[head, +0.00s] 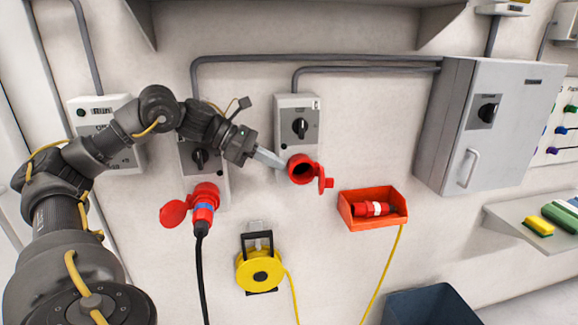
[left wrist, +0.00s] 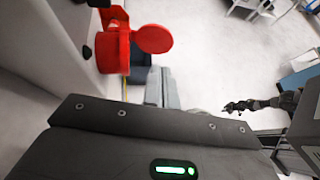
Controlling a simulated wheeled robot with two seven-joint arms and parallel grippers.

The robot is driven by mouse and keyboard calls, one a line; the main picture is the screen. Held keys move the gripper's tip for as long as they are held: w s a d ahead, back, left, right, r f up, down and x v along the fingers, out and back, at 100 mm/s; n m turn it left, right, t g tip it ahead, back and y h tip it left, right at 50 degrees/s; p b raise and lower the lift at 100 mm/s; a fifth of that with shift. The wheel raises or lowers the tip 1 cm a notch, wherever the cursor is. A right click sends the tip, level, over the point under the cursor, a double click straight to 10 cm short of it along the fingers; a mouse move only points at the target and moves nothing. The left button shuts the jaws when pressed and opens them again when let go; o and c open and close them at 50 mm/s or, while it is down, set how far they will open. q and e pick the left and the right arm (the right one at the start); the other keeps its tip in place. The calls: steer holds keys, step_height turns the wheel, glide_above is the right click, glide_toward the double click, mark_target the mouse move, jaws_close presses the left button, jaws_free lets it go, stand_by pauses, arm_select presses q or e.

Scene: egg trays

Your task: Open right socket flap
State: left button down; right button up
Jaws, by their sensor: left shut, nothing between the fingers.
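The right socket (head: 303,168) is a red round socket under a grey switch box on the wall. Its red flap (head: 326,180) stands open, swung out to the right, and the dark opening shows. In the left wrist view the socket (left wrist: 108,50) is at upper left with the round flap (left wrist: 153,38) sticking out to its right. My left gripper (head: 274,161) is shut and empty, its tips just left of the socket. Whether they touch it I cannot tell. A dark arm end, apparently my right gripper (left wrist: 245,104), shows small in the left wrist view.
A left socket (head: 205,196) holds a red plug with a black cable; its flap (head: 174,213) is open. A yellow cable reel (head: 260,270) hangs below. An orange tray (head: 372,222) holds a red plug (head: 374,209). A grey cabinet (head: 490,125) stands out at right.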

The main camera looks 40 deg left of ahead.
mark_target(320, 184)
arm_select(q)
steer(key=p+x, duration=0.2)
steer(key=x, duration=0.6)
steer(key=shift+w+d+f+p, duration=0.25)
steer(key=shift+w+p, duration=0.05)
steer(key=shift+p, duration=0.05)
steer(key=shift+d, duration=0.2)
